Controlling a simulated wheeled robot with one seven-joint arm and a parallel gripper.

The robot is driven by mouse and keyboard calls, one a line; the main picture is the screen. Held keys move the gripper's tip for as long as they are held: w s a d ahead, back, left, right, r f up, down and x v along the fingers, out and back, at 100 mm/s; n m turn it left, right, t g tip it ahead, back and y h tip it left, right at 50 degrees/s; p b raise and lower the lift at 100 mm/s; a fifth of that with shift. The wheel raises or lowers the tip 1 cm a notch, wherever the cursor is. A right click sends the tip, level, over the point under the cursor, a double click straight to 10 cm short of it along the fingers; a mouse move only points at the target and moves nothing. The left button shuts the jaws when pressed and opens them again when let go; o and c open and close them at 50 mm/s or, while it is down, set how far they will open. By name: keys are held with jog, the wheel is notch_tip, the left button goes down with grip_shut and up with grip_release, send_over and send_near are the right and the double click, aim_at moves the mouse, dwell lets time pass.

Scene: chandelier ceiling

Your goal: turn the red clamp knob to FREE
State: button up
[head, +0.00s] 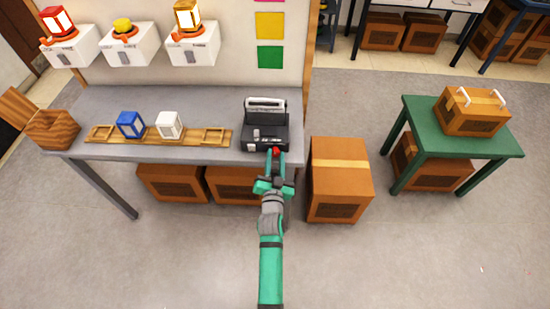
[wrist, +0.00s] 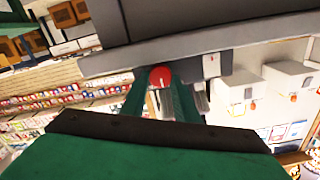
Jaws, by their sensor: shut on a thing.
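The red clamp knob (head: 276,151) is at the front of a black and grey device (head: 265,134) on the right end of the grey bench. In the wrist view the red knob (wrist: 160,77) shows as a round red face with a pale mark, between the green fingers. My gripper (head: 275,157) reaches the device's front from below, and its fingers (wrist: 159,92) are closed on the knob. The fingers hide the knob's sides. No FREE marking is readable, so I cannot tell the knob's setting.
Cardboard boxes (head: 339,181) stand under and beside the bench. A green table (head: 420,118) stands at right. Open floor lies in front.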

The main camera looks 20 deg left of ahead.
jog(key=shift+a+n, duration=0.25)
jog(key=shift+n, duration=0.65)
jog(key=n, duration=0.5)
jog(key=shift+s+d+n, duration=0.1)
jog(key=shift+s+n, duration=0.05)
jog(key=shift+n, duration=0.65)
